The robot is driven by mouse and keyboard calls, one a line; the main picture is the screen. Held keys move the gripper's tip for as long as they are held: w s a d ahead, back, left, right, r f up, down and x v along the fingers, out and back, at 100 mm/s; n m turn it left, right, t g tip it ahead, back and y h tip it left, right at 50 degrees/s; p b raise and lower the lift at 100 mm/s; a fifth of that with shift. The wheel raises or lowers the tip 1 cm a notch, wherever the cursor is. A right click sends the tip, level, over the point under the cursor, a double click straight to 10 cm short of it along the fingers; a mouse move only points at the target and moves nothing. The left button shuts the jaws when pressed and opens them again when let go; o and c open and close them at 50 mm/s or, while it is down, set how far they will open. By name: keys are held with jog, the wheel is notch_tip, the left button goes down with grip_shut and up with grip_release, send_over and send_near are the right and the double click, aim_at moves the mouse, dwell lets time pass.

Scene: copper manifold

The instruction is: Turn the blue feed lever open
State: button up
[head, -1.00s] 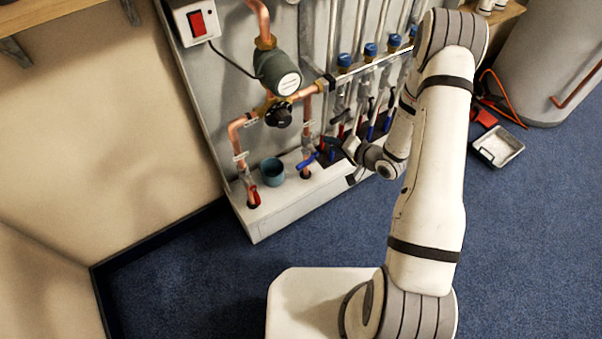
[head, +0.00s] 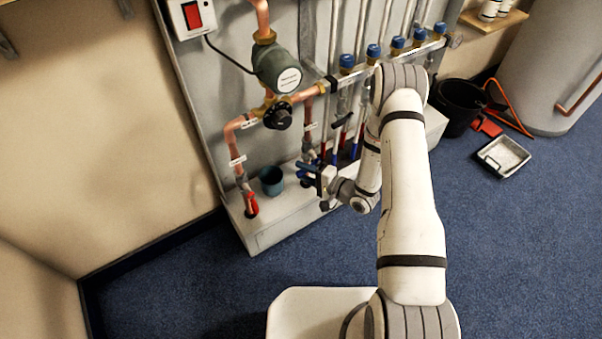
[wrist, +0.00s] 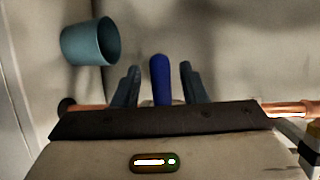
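The blue feed lever (wrist: 161,80) shows in the wrist view as a rounded blue handle pointing away from my gripper's palm. My gripper (wrist: 160,70) is open, with one dark finger on each side of the lever and a visible gap on both sides. In the head view my gripper (head: 307,173) is low in front of the copper manifold, at the foot of the right copper pipe (head: 307,112). There the fingers and lever overlap, so I cannot separate them clearly.
A teal cup (head: 271,181) stands on the white ledge (head: 275,232) left of my gripper; it also shows in the wrist view (wrist: 90,42). A red lever (head: 251,206) is on the left pipe. Blue-capped valves stand to the right. The carpet in front is clear.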

jog(key=shift+w+a, duration=0.1)
jog(key=shift+a, duration=0.05)
jog(key=shift+c, duration=0.3)
grip_shut()
